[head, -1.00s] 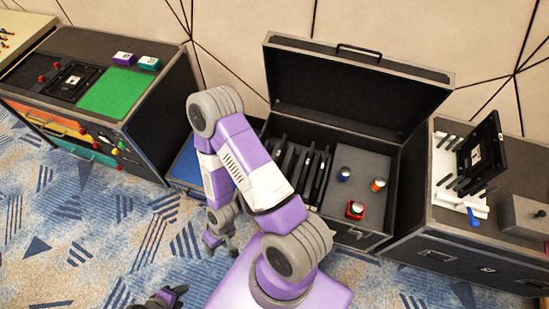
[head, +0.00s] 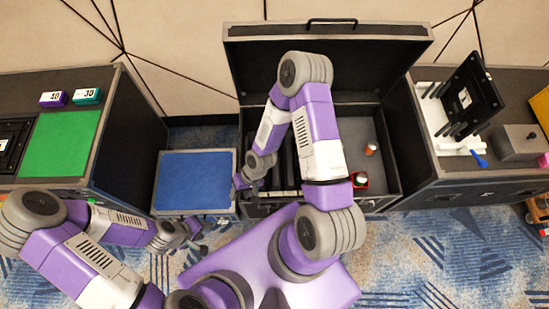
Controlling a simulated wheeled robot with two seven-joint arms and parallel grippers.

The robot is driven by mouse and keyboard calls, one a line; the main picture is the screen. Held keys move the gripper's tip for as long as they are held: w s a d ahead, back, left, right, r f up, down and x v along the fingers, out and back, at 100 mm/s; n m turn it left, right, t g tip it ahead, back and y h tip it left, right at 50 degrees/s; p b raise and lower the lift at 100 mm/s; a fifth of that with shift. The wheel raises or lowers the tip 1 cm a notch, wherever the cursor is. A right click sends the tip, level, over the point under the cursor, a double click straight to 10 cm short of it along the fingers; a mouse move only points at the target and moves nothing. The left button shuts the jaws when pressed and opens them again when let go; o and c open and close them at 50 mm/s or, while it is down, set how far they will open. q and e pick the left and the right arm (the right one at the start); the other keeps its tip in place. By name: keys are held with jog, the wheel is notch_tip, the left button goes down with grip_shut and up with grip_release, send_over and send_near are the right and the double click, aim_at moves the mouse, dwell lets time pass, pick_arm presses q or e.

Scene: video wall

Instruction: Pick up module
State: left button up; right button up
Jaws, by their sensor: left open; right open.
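Several dark upright panels, likely the modules, stand in slots in the left part of the open black case (head: 392,178). They are mostly hidden behind my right arm. One black panel (head: 470,95) stands tilted on a white stand (head: 440,118) on the right cabinet. My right gripper (head: 242,184) is open at the left front of the case, close to the slots; I cannot tell whether it touches a panel. My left gripper (head: 195,240) is open and empty, low in front of the blue-topped box (head: 195,180).
The left cabinet has a green mat (head: 58,143), a purple block (head: 53,99) and a teal block (head: 87,96). A red item (head: 360,181) and an orange item (head: 371,148) sit in the case's right part. A grey box (head: 517,142) is at right. The case lid is up.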

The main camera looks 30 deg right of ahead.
jog(key=w+d+f+h+b, duration=0.1)
jog(key=w+d+f+b, duration=0.55)
jog(key=w+f, duration=0.35)
jog(key=w+d+f+m+h+b, duration=0.1)
jog(key=w+d, duration=0.1)
jog(key=d, duration=0.3)
jog(key=w+d+f+m+h+b, duration=0.1)
jog(key=w+d+f+h, duration=0.1)
jog(key=d, duration=0.3)
jog(key=w+d+f+m+h, duration=0.1)
jog(key=w+d, duration=0.2)
jog(key=d, duration=0.2)
jog(key=shift+w+d+f+m+b, duration=0.15)
jog(key=shift+d+f+m+b, duration=0.15)
jog(key=shift+d+m+b, duration=0.1)
jog(key=f, duration=0.2)
jog(key=f+b, duration=0.1)
jog(key=f, duration=0.1)
jog(key=f+b, duration=0.1)
jog(key=f, duration=0.2)
jog(key=shift+w+a, duration=0.25)
jog(key=shift+w, duration=0.05)
jog(key=shift+r, duration=0.1)
jog(key=shift+c, duration=0.2)
grip_shut()
